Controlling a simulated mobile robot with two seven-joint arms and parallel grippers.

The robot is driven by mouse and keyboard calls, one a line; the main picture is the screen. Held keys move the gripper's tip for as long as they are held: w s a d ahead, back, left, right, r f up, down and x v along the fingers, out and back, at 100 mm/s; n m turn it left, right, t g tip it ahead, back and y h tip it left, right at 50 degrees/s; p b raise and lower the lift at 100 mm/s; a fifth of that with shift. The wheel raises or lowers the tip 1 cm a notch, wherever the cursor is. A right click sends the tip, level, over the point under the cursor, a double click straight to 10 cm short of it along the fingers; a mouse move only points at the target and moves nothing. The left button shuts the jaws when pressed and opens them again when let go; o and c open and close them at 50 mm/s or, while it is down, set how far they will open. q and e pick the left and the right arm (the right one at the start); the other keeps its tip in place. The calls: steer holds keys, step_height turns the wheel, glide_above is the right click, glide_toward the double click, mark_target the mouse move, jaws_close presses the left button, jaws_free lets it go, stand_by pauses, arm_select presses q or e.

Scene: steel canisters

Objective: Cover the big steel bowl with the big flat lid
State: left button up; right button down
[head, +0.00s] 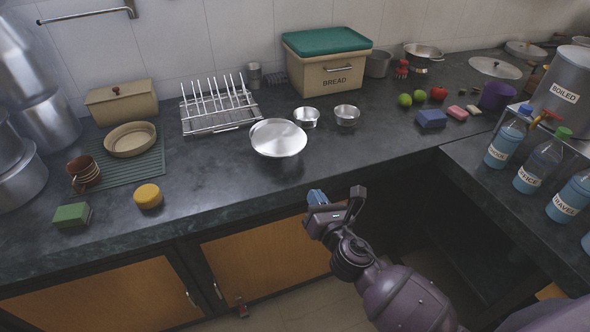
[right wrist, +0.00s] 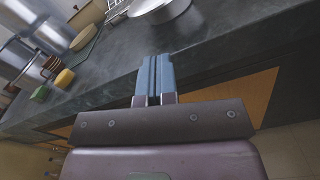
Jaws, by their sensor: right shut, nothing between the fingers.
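A wide, shiny steel disc, which looks like the big flat lid (head: 278,136), lies level at the middle of the counter. It appears to rest on the big steel bowl, whose body is mostly hidden beneath it. The pale round shape also shows at the top of the right wrist view (right wrist: 160,10), cut by the frame edge. My right gripper (head: 316,197) is in front of the counter edge, apart from the lid and bowl. Its blue fingers (right wrist: 155,75) are together and empty. My left gripper is not in view.
Two small steel bowls (head: 306,117) (head: 346,115) stand right of the lid, with a dish rack (head: 219,107) behind it. A yellow round sponge (head: 148,196) lies to the left. Another lid with a knob (head: 495,67) lies at the back right. The counter in front is clear.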

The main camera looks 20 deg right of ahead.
steer(key=n, duration=0.2)
steer(key=n+b, duration=0.2)
glide_toward(291, 155)
steer(key=w, duration=0.6)
steer(key=shift+w+a+f, duration=0.1)
steer(key=shift+w, duration=0.65)
steer(key=shift+w, duration=0.35)
steer(key=shift+w+a, duration=0.1)
steer(key=shift+w, duration=2)
